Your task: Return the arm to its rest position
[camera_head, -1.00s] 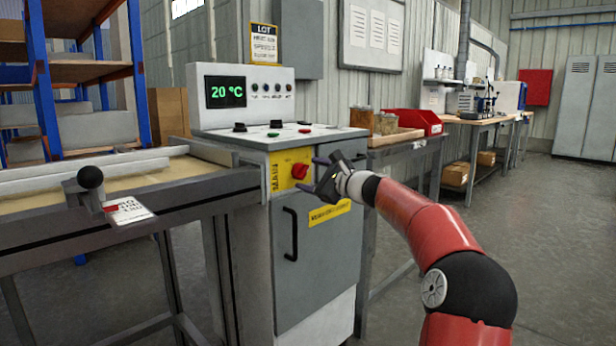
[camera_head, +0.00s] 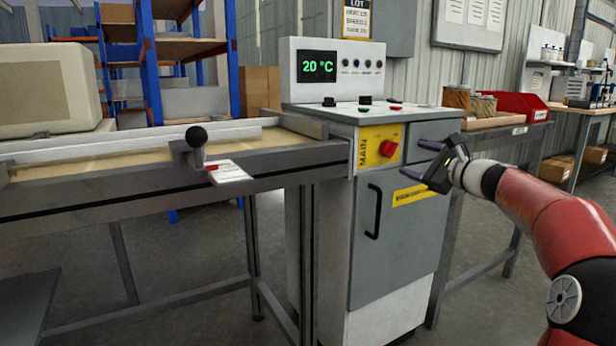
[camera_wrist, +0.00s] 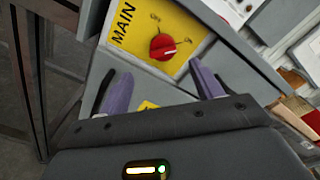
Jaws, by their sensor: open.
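My gripper (camera_head: 420,160) is open and empty in front of the upper right part of the grey control cabinet (camera_head: 400,255). Its two purple-grey fingers point toward the cabinet. The red MAIN switch knob (camera_head: 388,148) sits on a yellow plate just left of the fingertips in the head view. In the wrist view the knob (camera_wrist: 162,47) shows beyond and between the open fingers (camera_wrist: 160,88), with a visible gap. The display above reads 20 °C (camera_head: 318,66). My red arm reaches in from the right edge.
A conveyor-like bench (camera_head: 120,190) with a black ball-topped lever (camera_head: 196,137) stands left of the cabinet. A cream-coloured housing (camera_head: 50,88) sits at the far left. Open floor shows at lower left.

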